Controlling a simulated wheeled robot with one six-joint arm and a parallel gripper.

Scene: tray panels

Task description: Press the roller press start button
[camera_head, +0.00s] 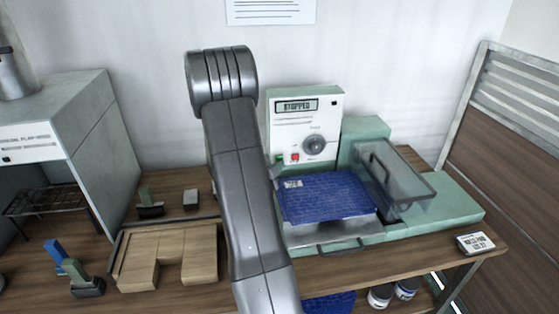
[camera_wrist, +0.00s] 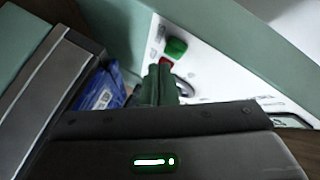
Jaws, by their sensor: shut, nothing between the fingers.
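The roller press control panel (camera_head: 331,105) is white, with a display reading "STOPPED", a dark round knob (camera_head: 315,145), a green button (camera_head: 279,157) and a red button (camera_head: 295,157). In the wrist view the green button (camera_wrist: 176,48) stands clear above the fingertips, and the red button (camera_wrist: 165,61) is partly hidden just behind them. My gripper (camera_wrist: 160,70) is shut and empty, its dark green fingers pointing at the panel near the buttons. I cannot tell whether the fingertips touch the panel. In the head view my arm hides most of the gripper.
A blue textured sheet (camera_head: 325,197) lies on the press bed, beside a raised clear guard (camera_head: 405,182). A tray of wooden blocks (camera_head: 140,262) sits left of my arm. A grey-green cabinet (camera_head: 105,150) stands far left, and a small label card (camera_head: 475,243) lies at the right.

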